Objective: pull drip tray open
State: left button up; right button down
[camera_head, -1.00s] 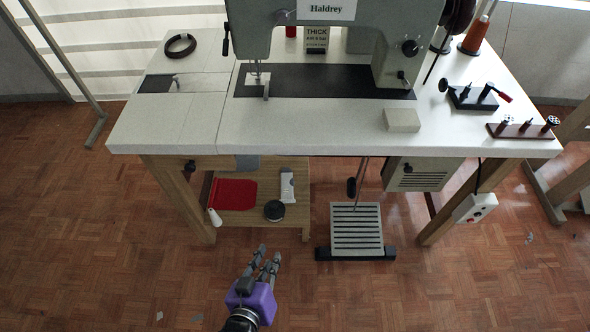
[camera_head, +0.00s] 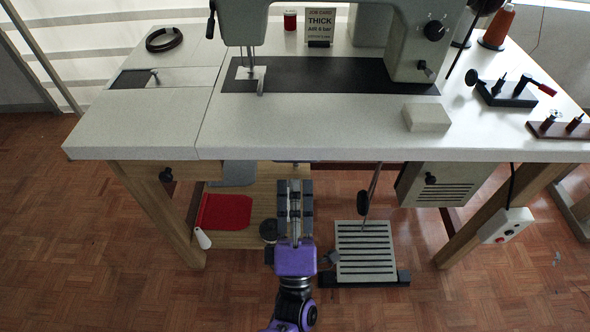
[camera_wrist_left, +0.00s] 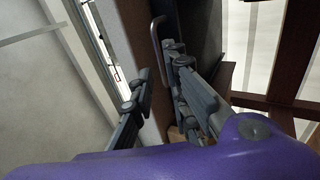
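The purple-bodied left gripper (camera_head: 295,190) points at the underside of the sewing table's front edge in the head view. In the left wrist view its two grey fingers (camera_wrist_left: 160,68) stand apart with nothing between their pads. A thin metal bar handle (camera_wrist_left: 157,42) on a brownish panel shows just beyond the fingertips, roughly in line with the gap. I take it to be the drip tray's handle. The fingers do not appear closed on it. In the head view the tabletop and gripper hide the tray, and I cannot tell how far it is out. My right gripper is not in view.
The white tabletop (camera_head: 150,135) overhangs the gripper. A wooden shelf (camera_head: 262,200) below holds a red cloth (camera_head: 226,211) and a dark round tin (camera_head: 269,230). A slatted pedal (camera_head: 365,250) and a grey motor box (camera_head: 440,187) stand to the right.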

pick_arm(q)
jog(key=shift+x, duration=2.2)
grip_shut()
